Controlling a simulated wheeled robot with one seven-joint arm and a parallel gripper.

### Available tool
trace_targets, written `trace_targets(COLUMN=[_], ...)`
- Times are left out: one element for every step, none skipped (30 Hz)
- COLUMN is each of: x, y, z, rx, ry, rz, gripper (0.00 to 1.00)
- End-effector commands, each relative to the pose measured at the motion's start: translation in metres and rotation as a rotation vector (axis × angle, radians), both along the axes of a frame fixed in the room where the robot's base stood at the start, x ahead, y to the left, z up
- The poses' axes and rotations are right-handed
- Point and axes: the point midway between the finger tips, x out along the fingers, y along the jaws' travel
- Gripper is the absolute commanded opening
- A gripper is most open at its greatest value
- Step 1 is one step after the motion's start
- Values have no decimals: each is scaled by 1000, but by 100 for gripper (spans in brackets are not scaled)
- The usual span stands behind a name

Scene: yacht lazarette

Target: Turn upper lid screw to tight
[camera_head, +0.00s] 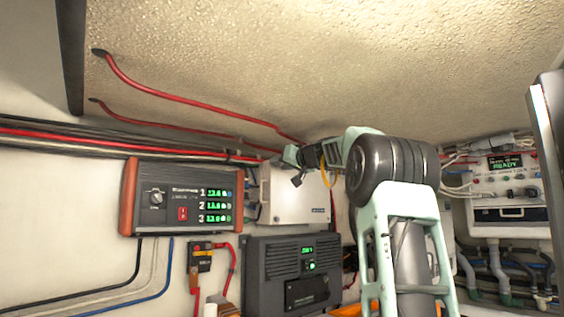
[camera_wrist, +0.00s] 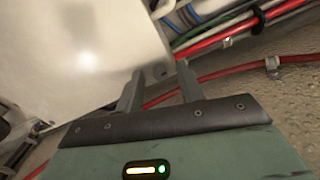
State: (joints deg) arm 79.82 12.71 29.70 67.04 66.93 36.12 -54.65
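The white box with the flat lid (camera_head: 300,198) is on the back wall, left of my arm. Its lid (camera_wrist: 85,50) fills the upper left of the wrist view, with one corner by my fingers. My gripper (camera_wrist: 160,70) has its two fingers apart, with nothing visible clasped between them. The left finger is in front of the lid, and the right finger is just beyond its edge. In the head view my gripper (camera_head: 290,160) is at the box's upper part and hides some of it. I cannot make out the upper lid screw in either view.
Red cables (camera_head: 190,103) run along the ceiling and come close to my gripper; a red cable (camera_wrist: 225,72) passes behind the fingers. A charger panel (camera_head: 178,198) is left of the box, and a dark grey unit (camera_head: 290,270) is below. A control panel (camera_head: 505,190) is at right.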

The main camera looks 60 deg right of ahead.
Motion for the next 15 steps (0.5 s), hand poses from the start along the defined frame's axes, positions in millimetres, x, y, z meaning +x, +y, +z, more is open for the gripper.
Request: trace_targets(x=[0,0,0,0,0,0,0,0,0,0,0,0,0,0,0], y=[0,0,0,0,0,0,0,0,0,0,0,0,0,0,0], z=[0,0,0,0,0,0,0,0,0,0,0,0,0,0,0], rx=[0,0,0,0,0,0,0,0,0,0,0,0,1,2,4], ry=[0,0,0,0,0,0,0,0,0,0,0,0,0,-1,-1], rz=[0,0,0,0,0,0,0,1,0,0,0,0,0,0,0], gripper=[38,38,38,38,32,21,13,4,0,0,0,0,0,0,0])
